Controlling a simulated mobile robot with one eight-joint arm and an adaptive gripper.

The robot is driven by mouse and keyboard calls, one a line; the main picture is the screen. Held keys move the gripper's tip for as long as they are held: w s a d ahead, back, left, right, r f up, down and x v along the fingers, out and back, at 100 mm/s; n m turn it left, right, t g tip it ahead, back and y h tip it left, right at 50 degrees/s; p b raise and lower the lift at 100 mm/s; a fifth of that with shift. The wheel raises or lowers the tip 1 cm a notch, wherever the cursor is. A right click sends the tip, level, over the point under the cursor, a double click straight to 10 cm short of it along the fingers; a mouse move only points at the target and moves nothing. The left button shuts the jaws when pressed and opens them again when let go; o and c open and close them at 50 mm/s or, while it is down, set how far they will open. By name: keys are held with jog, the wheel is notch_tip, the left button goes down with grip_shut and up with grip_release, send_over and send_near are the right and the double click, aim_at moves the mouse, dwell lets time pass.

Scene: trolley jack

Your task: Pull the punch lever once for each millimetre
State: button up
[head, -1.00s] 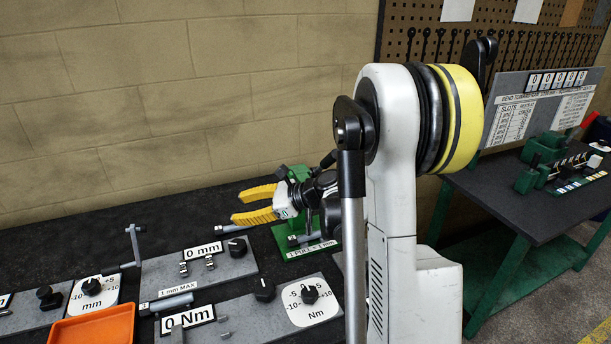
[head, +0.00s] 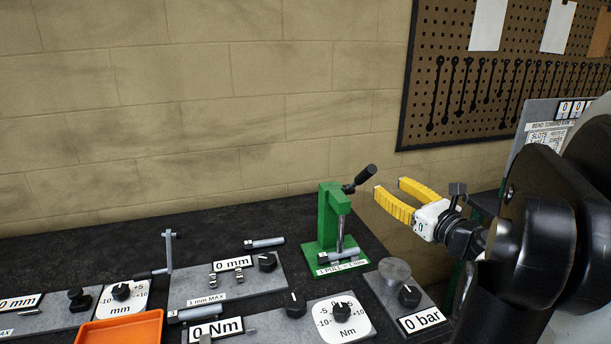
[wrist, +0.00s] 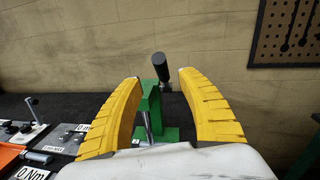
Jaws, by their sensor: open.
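The green punch press (head: 331,225) stands on the dark bench in the head view, with a label reading 1 PULL = 1 mm on its base. Its black-handled lever (head: 359,179) sticks up and to the right from the top. A metal pin (head: 338,257) lies at its base. My gripper (head: 390,195) is open and empty, just right of the lever, its yellow fingers pointing left. In the wrist view the lever handle (wrist: 162,66) shows beyond and between the open fingertips, apart from both. The green press (wrist: 152,108) is partly hidden behind the left finger.
A grey plate with a 0 mm display (head: 232,263) and 1 mm MAX label lies left of the press. A 0 Nm plate (head: 215,329), a 0 bar plate (head: 421,319) and an orange tray (head: 122,331) stand in front. The wall (head: 200,100) is behind.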

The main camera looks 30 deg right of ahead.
aim_at(366, 180)
jog(key=w+b, duration=0.1)
jog(key=w, duration=0.2)
jog(key=w+d+b, duration=0.1)
jog(key=w, duration=0.3)
jog(key=w+b, duration=0.1)
jog(key=w, duration=0.2)
jog(key=shift+w+d+f, duration=0.15)
jog(key=shift+w+f, duration=0.05)
jog(key=shift+f, duration=0.15)
jog(key=shift+c, duration=0.4)
grip_shut()
